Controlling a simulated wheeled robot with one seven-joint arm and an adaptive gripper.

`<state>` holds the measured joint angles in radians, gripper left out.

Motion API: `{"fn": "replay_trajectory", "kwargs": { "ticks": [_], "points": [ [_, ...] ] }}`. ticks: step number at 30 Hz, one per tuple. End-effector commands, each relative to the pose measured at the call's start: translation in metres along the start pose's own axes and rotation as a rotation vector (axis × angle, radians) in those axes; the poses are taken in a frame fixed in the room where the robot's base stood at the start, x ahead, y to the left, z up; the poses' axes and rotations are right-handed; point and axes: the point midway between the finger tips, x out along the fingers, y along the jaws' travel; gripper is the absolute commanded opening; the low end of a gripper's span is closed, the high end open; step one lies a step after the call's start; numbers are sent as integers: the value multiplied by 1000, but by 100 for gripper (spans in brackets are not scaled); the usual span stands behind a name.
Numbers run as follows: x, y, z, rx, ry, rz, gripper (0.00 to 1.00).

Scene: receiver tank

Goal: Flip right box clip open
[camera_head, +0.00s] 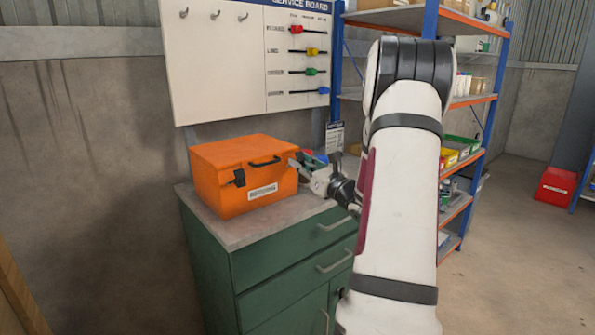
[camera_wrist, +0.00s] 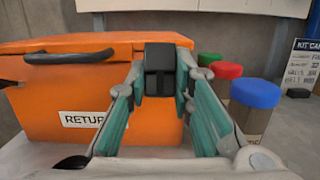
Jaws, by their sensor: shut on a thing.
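An orange box (camera_head: 245,178) with a black handle stands on the green cabinet, its lid down. It also shows in the wrist view (camera_wrist: 60,72), with a white label on its front. The right box clip (camera_wrist: 160,70) is a black latch at the right of the box front, between my fingertips. My gripper (camera_wrist: 158,88) is shut on this clip, with a teal-padded finger on each side. In the head view my gripper (camera_head: 302,170) reaches the box's right front, and the clip there is hidden behind it.
Jars with blue (camera_wrist: 255,93), red (camera_wrist: 228,70) and green lids stand right of the box, close to my right finger. The green cabinet (camera_head: 275,270) has a grey top.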

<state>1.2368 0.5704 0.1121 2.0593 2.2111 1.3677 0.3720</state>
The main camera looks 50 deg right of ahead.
Motion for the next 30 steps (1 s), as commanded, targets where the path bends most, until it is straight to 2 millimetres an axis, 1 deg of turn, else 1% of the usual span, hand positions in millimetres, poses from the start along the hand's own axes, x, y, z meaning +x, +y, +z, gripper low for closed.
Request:
{"fn": "replay_trajectory", "kwargs": {
  "ticks": [1,7,19,20,21,22,30],
  "points": [
    [1,0,-6,0,-23,0,0],
    [-1,1,-6,-1,-91,1,0],
    [-2,0,-4,0,-106,1,0],
    [-2,0,-4,0,-106,1,26],
    [-3,0,-4,0,-106,1,35],
    [-3,0,-4,0,-106,1,42],
    [-3,0,-4,-1,-105,0,42]
  ]
}}
